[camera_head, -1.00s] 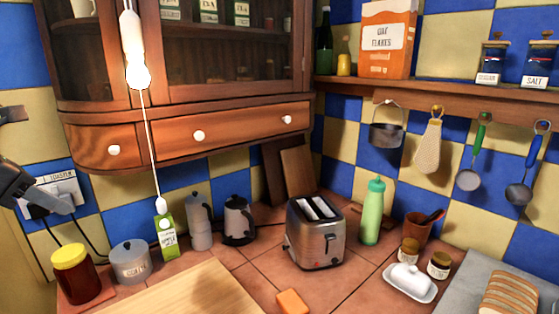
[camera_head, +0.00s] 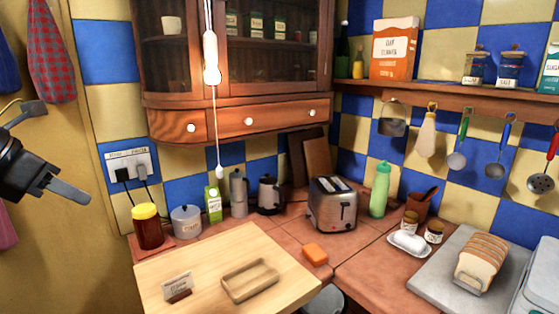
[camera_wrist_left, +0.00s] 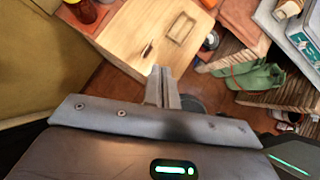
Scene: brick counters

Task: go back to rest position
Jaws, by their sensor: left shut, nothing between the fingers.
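My left gripper (camera_head: 65,188) is at the left edge of the head view, in the air in front of the yellow wall, left of the wall socket. Its fingers are together and empty. In the left wrist view the shut fingers (camera_wrist_left: 162,86) point toward the wooden board (camera_wrist_left: 128,38) below, apart from it. My right gripper is in neither view.
The wooden board (camera_head: 215,256) lies on the counter with a small tray (camera_head: 250,280) and a card (camera_head: 178,287). A toaster (camera_head: 333,204), green bottle (camera_head: 380,190), bread (camera_head: 481,262) and jar (camera_head: 148,228) stand around it. A light pull (camera_head: 211,58) hangs before the cabinet (camera_head: 240,121).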

